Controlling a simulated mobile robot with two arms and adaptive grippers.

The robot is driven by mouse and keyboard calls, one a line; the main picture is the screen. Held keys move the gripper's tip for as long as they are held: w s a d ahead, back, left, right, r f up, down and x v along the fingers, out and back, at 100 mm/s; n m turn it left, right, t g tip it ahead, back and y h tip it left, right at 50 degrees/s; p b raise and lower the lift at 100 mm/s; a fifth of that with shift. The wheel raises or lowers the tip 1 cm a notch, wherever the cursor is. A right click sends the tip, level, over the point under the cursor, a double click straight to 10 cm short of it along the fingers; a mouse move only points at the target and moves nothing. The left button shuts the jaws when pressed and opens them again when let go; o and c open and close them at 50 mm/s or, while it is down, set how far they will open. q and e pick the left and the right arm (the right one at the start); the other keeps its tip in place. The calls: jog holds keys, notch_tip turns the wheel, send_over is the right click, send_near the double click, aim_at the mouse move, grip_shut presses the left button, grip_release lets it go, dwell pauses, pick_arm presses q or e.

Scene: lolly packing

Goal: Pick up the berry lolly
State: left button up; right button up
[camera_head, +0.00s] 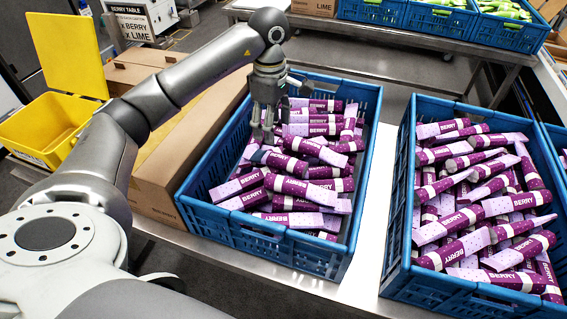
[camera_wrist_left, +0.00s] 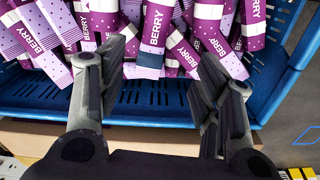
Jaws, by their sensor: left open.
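Many purple and lilac berry lollies lie heaped in the blue crate (camera_head: 345,245) in the middle of the head view. My left gripper (camera_head: 266,128) is over the left part of this crate, pointing down, open and empty. In the left wrist view the open fingers (camera_wrist_left: 160,78) stand either side of the near end of one berry lolly (camera_wrist_left: 155,35). My right gripper is not in view.
A second blue crate (camera_head: 400,215) full of berry lollies stands to the right. Cardboard boxes (camera_head: 160,185) stand against the left of the middle crate. A yellow bin (camera_head: 45,125) is farther left. More blue crates (camera_head: 440,22) are on a table behind.

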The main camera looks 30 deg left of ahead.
pick_arm(q)
jog(key=p, duration=0.2)
send_over(278, 156)
jog(key=f, duration=0.3)
jog(key=a+f, duration=0.1)
jog(key=f, duration=0.1)
jog(key=shift+s+f, duration=0.3)
jog(key=shift+f, duration=0.05)
jog(key=shift+w+d+f+p, duration=0.2)
jog(key=shift+f+p, duration=0.1)
jog(key=shift+f, duration=0.25)
jog(key=f, duration=0.1)
jog(key=f+p, duration=0.2)
jog(key=f, duration=0.1)
jog(key=shift+w+d, duration=0.1)
jog(key=shift+d, duration=0.25)
jog(key=shift+f, duration=0.3)
jog(key=c, duration=1.1)
